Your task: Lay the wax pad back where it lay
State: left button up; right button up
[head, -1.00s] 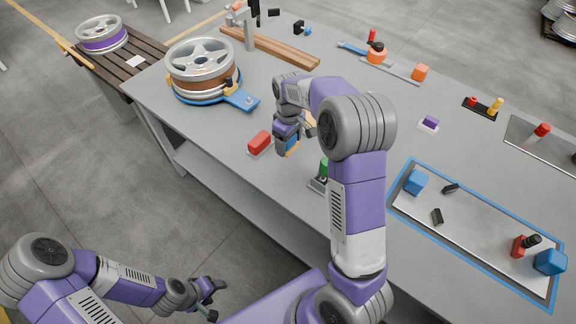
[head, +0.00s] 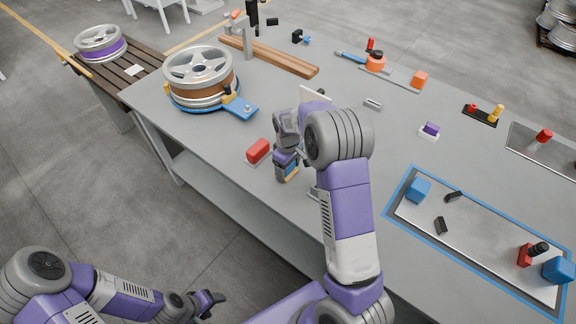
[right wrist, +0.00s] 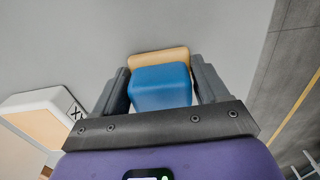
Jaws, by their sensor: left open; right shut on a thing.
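My right gripper (head: 287,160) is shut on a blue block with a tan-orange pad at its end, which I take to be the wax pad (head: 288,174). In the right wrist view the blue part (right wrist: 160,88) sits between the two fingers, with the tan layer (right wrist: 158,59) beyond it. The gripper is over the grey table's near side, just right of a red block (head: 258,150). I cannot tell whether the pad touches the table. My left gripper (head: 212,304) is open and empty, off the table at the lower left.
A wheel (head: 199,75) stands on a blue-handled base at the back left. A white, tan-faced object (right wrist: 45,112) is left of the gripper in the right wrist view. A blue-edged tray (head: 470,238) lies to the right. My right arm hides part of the table's middle.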

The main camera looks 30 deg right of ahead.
jog(key=shift+f, duration=0.1)
jog(key=shift+f, duration=0.15)
jog(key=o, duration=1)
notch_tip(320, 180, up, 8)
jog(key=shift+s+d+f+p, duration=0.1)
jog(key=shift+d+p, duration=0.05)
jog(key=shift+p, duration=0.8)
